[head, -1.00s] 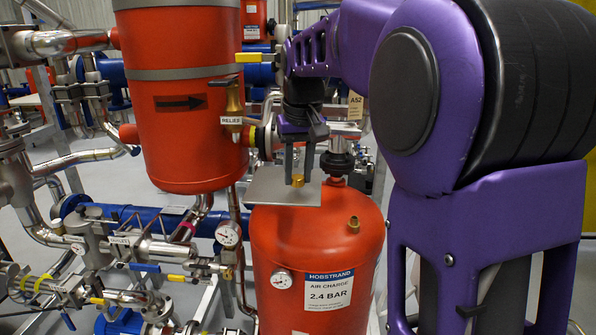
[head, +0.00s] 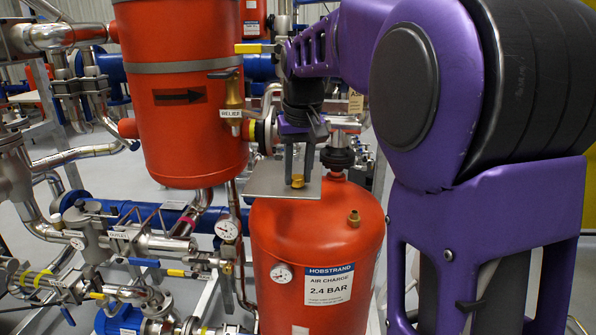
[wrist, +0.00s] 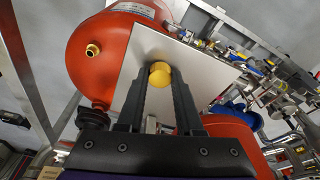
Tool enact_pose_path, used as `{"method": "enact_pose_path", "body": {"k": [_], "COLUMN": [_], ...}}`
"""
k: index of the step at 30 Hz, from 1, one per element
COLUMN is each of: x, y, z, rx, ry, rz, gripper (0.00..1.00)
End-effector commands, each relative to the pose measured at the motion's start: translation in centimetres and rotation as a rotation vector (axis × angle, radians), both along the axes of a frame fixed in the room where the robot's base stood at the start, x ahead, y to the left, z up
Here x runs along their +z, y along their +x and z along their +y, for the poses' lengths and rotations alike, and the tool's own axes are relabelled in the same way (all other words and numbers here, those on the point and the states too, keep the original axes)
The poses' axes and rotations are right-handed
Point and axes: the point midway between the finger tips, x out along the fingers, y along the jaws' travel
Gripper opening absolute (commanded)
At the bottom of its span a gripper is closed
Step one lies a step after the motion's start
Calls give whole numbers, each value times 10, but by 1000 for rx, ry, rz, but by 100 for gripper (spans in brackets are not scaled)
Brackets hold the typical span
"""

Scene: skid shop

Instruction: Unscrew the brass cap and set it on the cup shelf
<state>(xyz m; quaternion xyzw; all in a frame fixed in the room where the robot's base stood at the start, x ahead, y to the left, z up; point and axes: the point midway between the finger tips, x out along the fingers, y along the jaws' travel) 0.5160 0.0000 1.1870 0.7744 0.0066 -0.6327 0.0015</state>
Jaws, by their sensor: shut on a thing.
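The brass cap (head: 297,181) is held between the two fingertips of my gripper (head: 299,176). It also shows in the wrist view (wrist: 160,74) between the dark fingers. The cup shelf is a flat grey plate (head: 265,182) beside the top of the red air charge vessel (head: 290,232). The cap is over the front right part of the plate, at or very near its surface; I cannot tell if it touches. An open brass stub (head: 354,218) stands bare on the vessel's top, right of the plate. It also shows in the wrist view (wrist: 93,50).
A larger red vessel (head: 178,130) with a black arrow hangs behind and left of the plate. A brass relief valve (head: 233,103) is close to my wrist. A black fitting (head: 337,158) stands just right of my fingers. Pipes and valves (head: 125,250) crowd the left.

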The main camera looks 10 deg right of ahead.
Motion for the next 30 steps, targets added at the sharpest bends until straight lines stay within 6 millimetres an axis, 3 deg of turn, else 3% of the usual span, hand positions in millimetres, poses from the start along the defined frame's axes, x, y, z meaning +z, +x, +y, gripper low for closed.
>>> {"method": "enact_pose_path", "body": {"k": [11,12,17,23,27,30], "x": [-3,-3,-3,-3,-3,-3], "y": [0,0,0,0,0,0], "z": [0,0,0,0,0,0], "rx": [0,0,0,0,0,0], "ry": [0,0,0,0,0,0], "rz": [0,0,0,0,0,0], "gripper": [0,40,69,70,90,90]}}
